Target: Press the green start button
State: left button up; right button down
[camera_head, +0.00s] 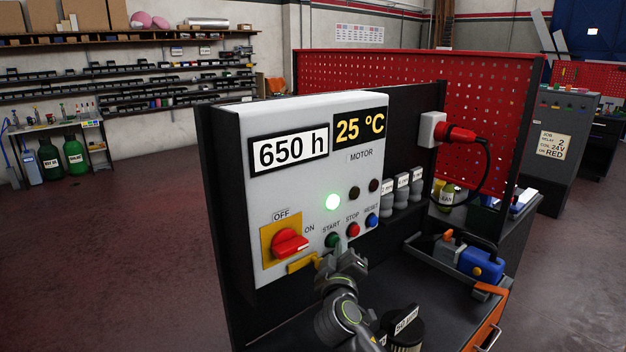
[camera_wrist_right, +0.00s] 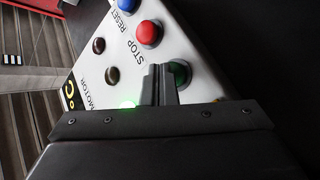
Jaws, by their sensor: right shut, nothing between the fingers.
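The green start button (camera_head: 332,240) sits low on a white control panel (camera_head: 290,190), left of the red stop button (camera_head: 352,230) and the blue reset button (camera_head: 372,220). My right gripper (camera_head: 342,249) is shut and empty, with its tips at the green button. In the right wrist view the closed fingers (camera_wrist_right: 160,70) partly cover the green button (camera_wrist_right: 181,72). Whether they touch it or press it in, I cannot tell. A green lamp (camera_head: 332,202) glows above the buttons. My left gripper is not in view.
A red rotary switch (camera_head: 289,243) on a yellow plate is left of the buttons. A red plug (camera_head: 455,134) with a black cable is on the right. A blue tool (camera_head: 482,266) and a black jar (camera_head: 404,325) are on the bench.

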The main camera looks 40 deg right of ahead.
jog(key=s+p, duration=0.1)
jog(key=s, duration=0.5)
jog(key=shift+d+p, duration=0.25)
jog(key=shift+p, duration=0.05)
dwell(0.8)
